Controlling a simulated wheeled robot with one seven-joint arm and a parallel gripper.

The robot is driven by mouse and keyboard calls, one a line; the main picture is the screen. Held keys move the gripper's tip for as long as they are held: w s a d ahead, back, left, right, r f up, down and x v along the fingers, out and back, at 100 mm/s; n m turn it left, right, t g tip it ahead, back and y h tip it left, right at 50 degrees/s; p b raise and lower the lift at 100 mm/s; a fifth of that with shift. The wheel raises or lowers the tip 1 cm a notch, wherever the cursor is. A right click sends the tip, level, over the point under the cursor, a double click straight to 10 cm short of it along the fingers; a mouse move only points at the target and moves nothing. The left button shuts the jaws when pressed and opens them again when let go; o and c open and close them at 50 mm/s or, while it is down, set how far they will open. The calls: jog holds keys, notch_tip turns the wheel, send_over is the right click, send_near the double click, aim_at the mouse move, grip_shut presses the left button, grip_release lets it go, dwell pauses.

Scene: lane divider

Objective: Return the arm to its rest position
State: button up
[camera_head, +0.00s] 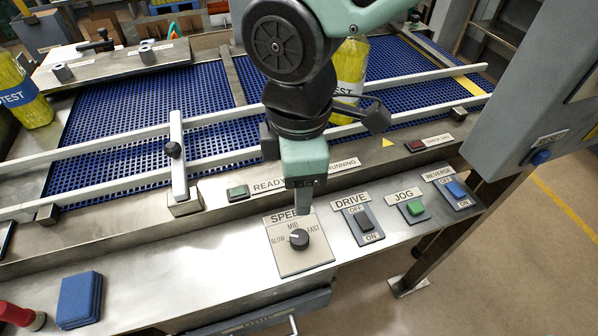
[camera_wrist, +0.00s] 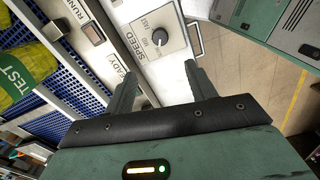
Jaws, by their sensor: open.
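My arm reaches down over the conveyor's front control panel (camera_head: 205,245) in the head view. My gripper (camera_head: 302,212) hangs just above and behind the speed knob (camera_head: 298,239), a black dial on a plate marked SLOW, MID and FAST. In the wrist view my gripper (camera_wrist: 158,85) has its two green fingers spread apart with nothing between them. The speed knob (camera_wrist: 160,37) shows there just beyond the fingertips, and the fingers appear apart from it. The finger ends overlap each other in the head view.
Right of the knob are the drive switch (camera_head: 364,222), green jog button (camera_head: 415,208) and blue reverse switch (camera_head: 457,190). Blue conveyor mesh (camera_head: 130,115) with pale rails lies behind. A yellow TEST bag (camera_head: 352,65) stands behind my arm. A grey cabinet (camera_head: 530,90) is at right.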

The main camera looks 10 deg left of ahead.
jog(key=shift+r, duration=0.55)
jog(key=s+d+m, duration=0.2)
jog(key=d+m, duration=0.5)
jog(key=d, duration=0.3)
jog(key=s+d+r+m, duration=0.1)
jog(key=s+d+m, duration=0.2)
jog(key=d+m, duration=0.4)
jog(key=d, duration=0.4)
jog(key=shift+s+m+y, duration=0.3)
jog(key=shift+s, duration=0.05)
